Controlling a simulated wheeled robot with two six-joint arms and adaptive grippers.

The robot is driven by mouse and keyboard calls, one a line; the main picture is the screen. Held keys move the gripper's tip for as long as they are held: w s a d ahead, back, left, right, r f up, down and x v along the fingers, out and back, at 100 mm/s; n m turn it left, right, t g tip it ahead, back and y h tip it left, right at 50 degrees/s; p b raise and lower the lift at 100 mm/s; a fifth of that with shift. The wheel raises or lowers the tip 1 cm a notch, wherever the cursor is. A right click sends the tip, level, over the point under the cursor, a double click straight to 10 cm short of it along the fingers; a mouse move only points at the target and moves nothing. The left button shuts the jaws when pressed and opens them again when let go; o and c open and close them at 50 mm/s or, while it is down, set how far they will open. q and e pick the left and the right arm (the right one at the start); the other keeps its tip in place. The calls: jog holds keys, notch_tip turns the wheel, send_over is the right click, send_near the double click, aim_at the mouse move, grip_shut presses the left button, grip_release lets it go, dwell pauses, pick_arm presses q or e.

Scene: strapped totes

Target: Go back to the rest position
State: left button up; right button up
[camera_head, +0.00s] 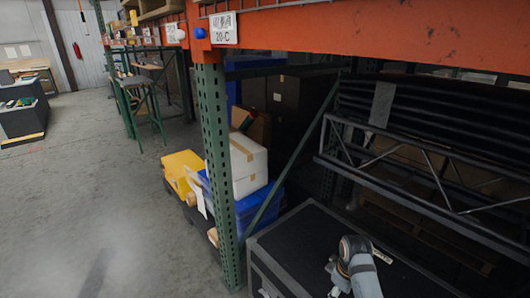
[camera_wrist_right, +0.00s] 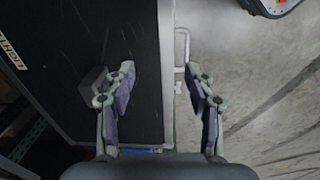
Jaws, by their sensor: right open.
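My right gripper (camera_wrist_right: 162,85) is open in the right wrist view, its two fingers wide apart with nothing between them. It is over the edge of a black case (camera_wrist_right: 65,60), and a pale metal handle (camera_wrist_right: 180,62) on the case's side shows between the fingers. In the head view part of my right arm (camera_head: 357,268) shows at the bottom, in front of the black case (camera_head: 310,240); its gripper cannot be made out there. My left gripper is in neither view.
A green rack upright (camera_head: 215,160) and orange beam (camera_head: 400,40) stand close ahead. Behind the upright are a white box (camera_head: 248,165), blue totes (camera_head: 262,207) and a yellow box (camera_head: 182,165). A metal truss (camera_head: 420,165) is at right. The floor (camera_head: 100,200) at left is clear.

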jog(key=s+d+r+m+t, duration=0.1)
jog(key=s+m+t, duration=0.15)
jog(key=s, duration=0.55)
jog(key=s+d+r+m+t, duration=0.15)
jog(key=s+m, duration=0.25)
jog(key=s, duration=0.5)
notch_tip(320, 180, down, 23)
jog(key=s+d+g+p, duration=0.1)
jog(key=d+g, duration=0.1)
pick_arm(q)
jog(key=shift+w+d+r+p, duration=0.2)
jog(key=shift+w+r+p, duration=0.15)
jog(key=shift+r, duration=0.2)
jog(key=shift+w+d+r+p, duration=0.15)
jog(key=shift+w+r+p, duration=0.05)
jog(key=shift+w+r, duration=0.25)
pick_arm(e)
jog(key=s+d+f+g, duration=0.1)
jog(key=s+f, duration=1.6)
jog(key=s, duration=0.2)
jog(key=shift+s+h, duration=0.3)
jog(key=shift+s, duration=0.05)
